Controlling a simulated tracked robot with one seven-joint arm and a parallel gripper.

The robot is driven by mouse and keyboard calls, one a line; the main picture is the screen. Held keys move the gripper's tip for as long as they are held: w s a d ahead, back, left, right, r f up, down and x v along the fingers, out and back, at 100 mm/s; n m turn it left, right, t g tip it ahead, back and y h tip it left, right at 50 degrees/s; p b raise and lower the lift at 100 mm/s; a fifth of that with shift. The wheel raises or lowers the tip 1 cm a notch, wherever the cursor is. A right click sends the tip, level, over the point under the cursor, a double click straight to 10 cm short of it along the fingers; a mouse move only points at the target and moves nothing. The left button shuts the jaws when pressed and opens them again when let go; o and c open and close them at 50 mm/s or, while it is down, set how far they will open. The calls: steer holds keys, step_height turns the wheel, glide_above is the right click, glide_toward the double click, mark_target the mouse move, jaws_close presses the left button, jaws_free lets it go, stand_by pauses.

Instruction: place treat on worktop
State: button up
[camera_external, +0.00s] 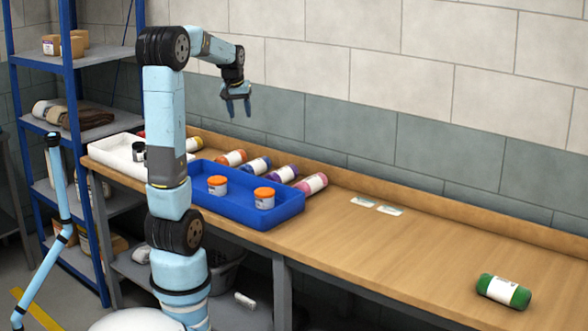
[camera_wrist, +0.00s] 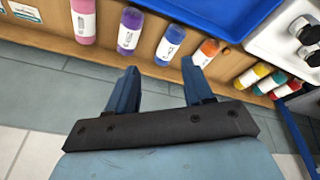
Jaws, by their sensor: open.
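The worktop (camera_external: 400,255) is a long wooden bench against the wall. No item is clearly marked as the treat; I cannot tell which it is. Two jars with orange lids, left (camera_external: 217,186) and right (camera_external: 264,198), stand upright in the blue tray (camera_external: 240,212). A green bottle with a white label (camera_external: 503,291) lies at the worktop's right front. My gripper (camera_external: 238,112) is raised above the back of the bench, pointing down, open and empty. In the wrist view its two fingers (camera_wrist: 160,68) are apart with nothing between them.
Orange (camera_wrist: 205,52), blue (camera_wrist: 170,44), purple (camera_wrist: 130,30) and pink (camera_wrist: 84,18) bottles lie along the back. A white tray (camera_external: 112,158) with dark-lidded jars (camera_wrist: 303,28) is at the left end. Two flat labels (camera_external: 376,206) lie mid-bench. The bench's right half is mostly clear.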

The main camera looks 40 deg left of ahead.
steer(key=s+d+f+m+t, duration=0.1)
steer(key=s+d+m, duration=0.2)
steer(key=s+d, duration=0.6)
steer(key=s+d+f+m+t+h, duration=0.1)
steer(key=s+d+m, duration=0.2)
steer(key=s+d, duration=0.7)
steer(key=s, duration=0.5)
steer(key=shift+f, duration=0.2)
